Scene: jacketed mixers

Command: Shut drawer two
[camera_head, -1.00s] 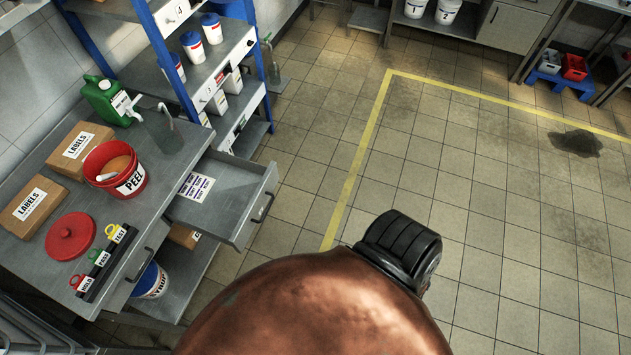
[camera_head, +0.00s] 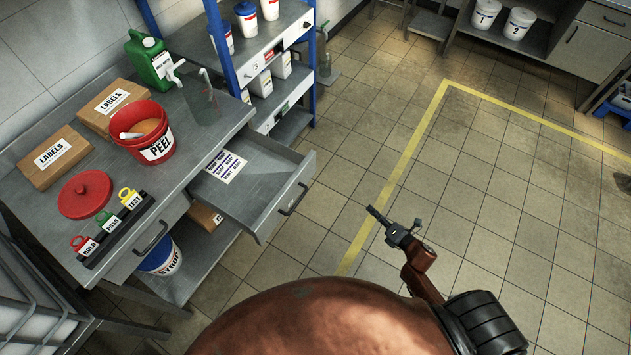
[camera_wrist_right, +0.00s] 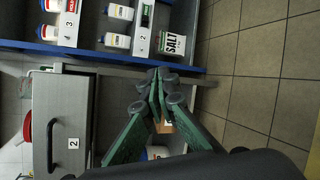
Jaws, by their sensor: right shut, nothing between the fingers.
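Drawer two (camera_head: 257,209) is pulled out of the steel bench, with a printed label sheet (camera_head: 225,167) inside. Its handle (camera_head: 293,199) is on the front panel. In the right wrist view, the drawer front (camera_wrist_right: 62,110) shows a "2" plate and a dark handle (camera_wrist_right: 51,143) at the left. My right gripper (camera_head: 372,212) is shut and empty, to the right of the drawer front and apart from it. Its closed fingers also show in the wrist view (camera_wrist_right: 156,88), to the right of the drawer front. My left gripper is out of view.
The bench top holds a red PEEL bucket (camera_head: 142,133), a red lid (camera_head: 85,194), a green can (camera_head: 150,61) and two LABELS boxes. A blue-framed shelf (camera_head: 224,50) stands beyond the drawer. The tiled floor (camera_head: 350,135) right of the drawer is clear.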

